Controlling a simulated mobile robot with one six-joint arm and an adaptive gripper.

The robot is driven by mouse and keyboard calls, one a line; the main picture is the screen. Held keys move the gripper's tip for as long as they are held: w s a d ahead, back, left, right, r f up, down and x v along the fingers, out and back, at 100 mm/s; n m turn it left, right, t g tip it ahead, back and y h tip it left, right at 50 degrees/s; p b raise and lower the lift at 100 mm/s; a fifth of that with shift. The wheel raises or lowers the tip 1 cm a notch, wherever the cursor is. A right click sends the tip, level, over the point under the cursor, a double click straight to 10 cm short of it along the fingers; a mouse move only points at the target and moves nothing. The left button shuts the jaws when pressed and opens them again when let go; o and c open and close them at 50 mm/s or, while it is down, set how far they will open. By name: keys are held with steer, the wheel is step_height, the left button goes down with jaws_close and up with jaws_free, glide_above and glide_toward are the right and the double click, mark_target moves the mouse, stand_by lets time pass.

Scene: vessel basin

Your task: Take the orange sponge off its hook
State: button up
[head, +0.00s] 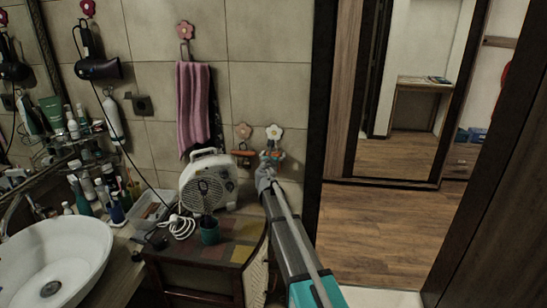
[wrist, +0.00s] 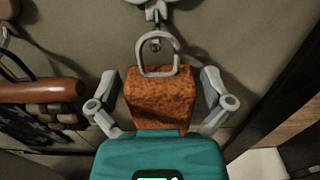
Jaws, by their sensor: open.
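The orange sponge (wrist: 160,98) hangs on the tiled wall by a pale loop from a small metal hook (wrist: 156,38), as the wrist view shows. In the head view a bit of orange at the wall below the white flower hook (head: 274,133) is mostly hidden by my gripper. My gripper (wrist: 161,100) is open, with one finger on each side of the sponge. I cannot tell whether either finger touches it. The teal body of my gripper hides the sponge's lower end.
A brown-handled brush (wrist: 45,92) hangs just left of the sponge. A white fan heater (head: 208,180) stands on the cabinet below. A pink towel (head: 193,105) hangs further left. A dark door frame (head: 318,95) is close on the right.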

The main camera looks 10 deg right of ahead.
steer(key=shift+c, duration=0.3)
steer(key=c, duration=0.8)
steer(key=shift+c, duration=0.2)
steer(key=shift+r, duration=0.25)
steer(key=shift+r+p, duration=0.35)
steer(key=shift+p, duration=0.3)
steer(key=shift+r, duration=0.2)
steer(key=shift+s, duration=0.1)
steer(key=v, duration=0.8)
stand_by(0.7)
steer(key=shift+s, duration=0.1)
stand_by(0.5)
